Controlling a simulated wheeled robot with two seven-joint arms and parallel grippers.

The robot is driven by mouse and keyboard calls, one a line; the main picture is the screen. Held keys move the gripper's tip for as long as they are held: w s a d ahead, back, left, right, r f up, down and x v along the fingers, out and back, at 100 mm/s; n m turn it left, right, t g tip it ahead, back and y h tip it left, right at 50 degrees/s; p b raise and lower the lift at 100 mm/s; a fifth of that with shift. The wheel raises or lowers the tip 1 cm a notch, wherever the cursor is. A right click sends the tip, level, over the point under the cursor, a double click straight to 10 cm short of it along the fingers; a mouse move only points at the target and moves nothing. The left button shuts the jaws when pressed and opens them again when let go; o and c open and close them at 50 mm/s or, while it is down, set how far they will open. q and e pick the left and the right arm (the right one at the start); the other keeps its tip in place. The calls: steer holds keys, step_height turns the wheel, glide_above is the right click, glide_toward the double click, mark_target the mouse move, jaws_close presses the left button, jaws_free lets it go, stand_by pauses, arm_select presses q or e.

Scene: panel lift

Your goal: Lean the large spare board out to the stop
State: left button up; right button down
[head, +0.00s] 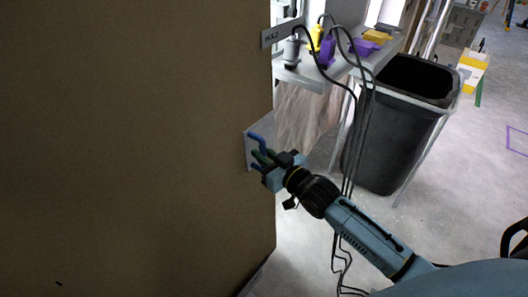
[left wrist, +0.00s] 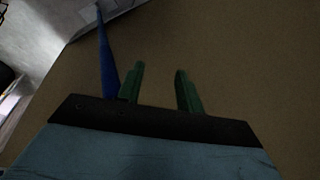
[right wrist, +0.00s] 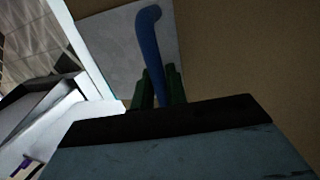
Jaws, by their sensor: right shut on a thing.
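The large brown board (head: 130,150) fills the left of the head view and stands close in front of me. A blue handle (head: 257,141) sits on a grey plate (head: 251,160) at its right edge. My right gripper (head: 265,157) is shut on this handle; in the right wrist view the blue bar (right wrist: 150,50) passes between the green fingers (right wrist: 160,88). In the left wrist view my left gripper (left wrist: 160,88) faces a brown surface, its green fingers apart and empty. A blue bar (left wrist: 107,60) stands beside the left finger, outside the gap. The left arm is out of the head view.
A grey shelf (head: 305,75) with yellow, purple and grey tools and hanging black cables stands right of the board. A small lettered sign (head: 282,33) is at the board's upper right edge. A black bin (head: 395,130) stands beyond. The floor (head: 470,190) at the right is open.

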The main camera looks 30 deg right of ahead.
steer(key=shift+s+f, duration=0.1)
steer(key=c, duration=1.5)
jaws_free()
steer(key=shift+d, duration=0.1)
